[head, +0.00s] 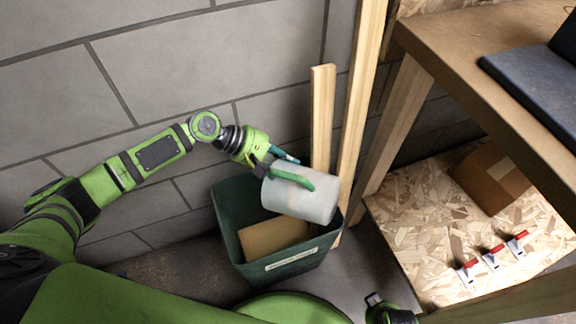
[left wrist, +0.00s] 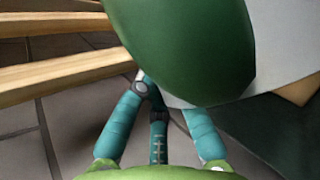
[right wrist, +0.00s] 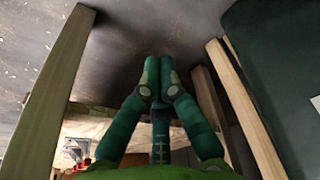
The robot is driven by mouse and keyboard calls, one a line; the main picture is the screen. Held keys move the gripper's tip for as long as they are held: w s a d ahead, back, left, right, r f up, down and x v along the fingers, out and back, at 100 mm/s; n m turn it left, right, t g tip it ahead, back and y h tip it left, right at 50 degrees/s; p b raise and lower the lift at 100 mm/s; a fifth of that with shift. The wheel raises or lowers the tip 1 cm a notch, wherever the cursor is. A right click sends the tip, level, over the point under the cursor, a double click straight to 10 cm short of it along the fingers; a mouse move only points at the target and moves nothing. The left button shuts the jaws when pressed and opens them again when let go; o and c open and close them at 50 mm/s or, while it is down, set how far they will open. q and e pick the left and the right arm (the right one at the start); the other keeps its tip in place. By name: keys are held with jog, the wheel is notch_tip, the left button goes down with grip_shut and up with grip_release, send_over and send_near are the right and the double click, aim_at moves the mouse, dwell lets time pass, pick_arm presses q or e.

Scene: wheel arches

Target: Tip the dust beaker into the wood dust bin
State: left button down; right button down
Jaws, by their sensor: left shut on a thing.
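The dust beaker (head: 308,202) is a whitish cylinder with a green handle (head: 294,178). My left gripper (head: 280,164) is shut on it by the handle, which fills much of the left wrist view (left wrist: 190,50). The beaker is over the right part of the bin and looks tilted; its mouth and contents cannot be made out. The dark green wood dust bin (head: 240,238) stands on the floor by the wall, with a pale label on its front and a tan mass inside. The bin also shows in the right wrist view (right wrist: 280,70). My right gripper (right wrist: 158,78) is shut and empty.
Wooden posts (head: 322,115) stand just behind and right of the bin. A workbench (head: 470,70) is at the right; below it a chipboard shelf (head: 415,235) holds a cardboard box (head: 492,178) and several red-handled clamps (head: 492,257). The grey block wall (head: 230,60) is behind.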

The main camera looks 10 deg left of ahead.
pick_arm(q)
jog(key=h+b, duration=0.1)
jog(key=f+h+b, duration=0.1)
jog(key=b, duration=0.1)
jog(key=shift+a+b, duration=0.2)
jog(key=shift+b, duration=0.1)
pick_arm(e)
jog(key=w+r, duration=0.3)
jog(key=r, duration=0.7)
jog(key=shift+a+r+t, duration=0.15)
jog(key=shift+t, duration=0.15)
pick_arm(q)
jog(key=shift+r, duration=0.1)
pick_arm(e)
jog(key=shift+w, duration=0.1)
